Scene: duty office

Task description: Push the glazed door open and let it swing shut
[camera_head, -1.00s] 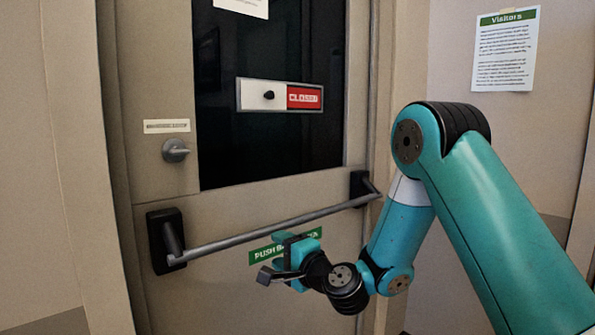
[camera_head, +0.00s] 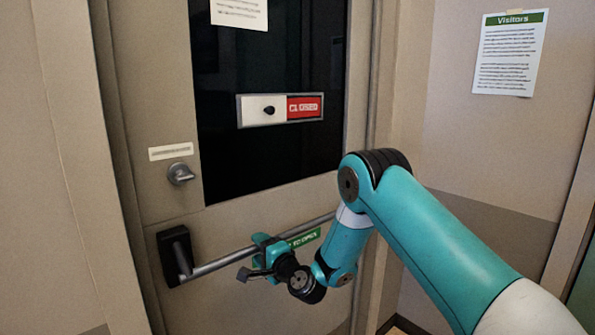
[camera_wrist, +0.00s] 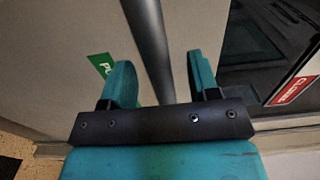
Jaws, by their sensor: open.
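The glazed door (camera_head: 160,110) stands in its frame and looks shut. It has a dark glass pane (camera_head: 270,160) and a grey push bar (camera_head: 215,263) across its lower part. The bar's right end is hidden behind my arm. My gripper (camera_head: 262,255) is at the middle of the bar, in front of a green push label (camera_head: 305,238). In the wrist view the bar (camera_wrist: 150,45) runs between the two spread fingers of my gripper (camera_wrist: 161,75). I cannot tell whether it touches them.
A sliding sign (camera_head: 280,109) on the glass reads CLOSED in red. A round metal knob (camera_head: 180,174) is at the door's left, under a small label (camera_head: 171,151). A Visitors notice (camera_head: 510,53) hangs on the right wall.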

